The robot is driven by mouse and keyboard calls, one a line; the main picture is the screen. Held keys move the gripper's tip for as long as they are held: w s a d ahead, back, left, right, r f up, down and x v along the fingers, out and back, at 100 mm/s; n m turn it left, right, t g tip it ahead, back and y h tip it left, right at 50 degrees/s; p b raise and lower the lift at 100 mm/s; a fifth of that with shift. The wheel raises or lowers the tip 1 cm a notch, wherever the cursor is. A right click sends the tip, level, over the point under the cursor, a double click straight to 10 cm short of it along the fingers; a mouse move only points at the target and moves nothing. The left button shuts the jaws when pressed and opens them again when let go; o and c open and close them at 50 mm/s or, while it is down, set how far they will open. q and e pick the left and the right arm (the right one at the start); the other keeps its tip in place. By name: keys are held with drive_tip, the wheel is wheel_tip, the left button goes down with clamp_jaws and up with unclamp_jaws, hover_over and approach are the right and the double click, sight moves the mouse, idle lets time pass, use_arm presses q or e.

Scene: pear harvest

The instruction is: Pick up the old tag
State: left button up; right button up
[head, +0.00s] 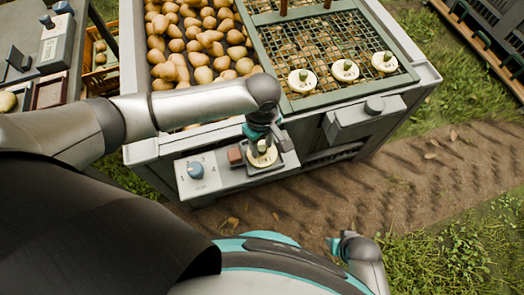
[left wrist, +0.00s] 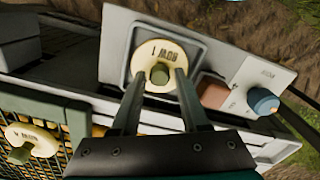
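A round cream tag (left wrist: 160,58) marked "ROW 1" lies in a square recessed holder (left wrist: 199,60) on the front panel of the cart. A short greenish peg stands at its middle. The tag also shows in the head view (head: 264,157), partly covered by my gripper. My left gripper (left wrist: 161,78) points down over the tag. Its two fingers are apart on either side of the peg, with a visible gap to it in the left wrist view.
Three similar round tags (head: 345,70) sit on the mesh (head: 330,40) at the cart's right. Many pears (head: 195,40) fill the bin to the left. Beside the holder are a reddish-brown block (head: 235,156) and a blue knob (head: 195,170). A grey box (head: 365,118) juts from the cart's front.

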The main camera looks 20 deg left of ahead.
sight(262, 148)
use_arm(q)
clamp_jaws()
drive_tip(key=shift+r, duration=0.2)
idle(0.4)
drive_tip(key=shift+r, duration=0.15)
drive_tip(key=shift+r+p, duration=0.2)
drive_tip(key=shift+p, duration=0.1)
drive_tip(key=shift+r+p, duration=0.9)
drive_tip(key=shift+r, duration=0.65)
drive_tip(key=shift+r+p, duration=1.55)
drive_tip(key=shift+r, duration=1.35)
use_arm(e)
drive_tip(key=s+d+f, duration=0.5)
drive_tip(key=s+d, duration=0.1)
drive_tip(key=s, duration=0.2)
drive_tip(key=shift+s+d+f+h, duration=0.15)
drive_tip(key=shift+s+d+h, duration=0.05)
drive_tip(key=shift+d+h, duration=0.1)
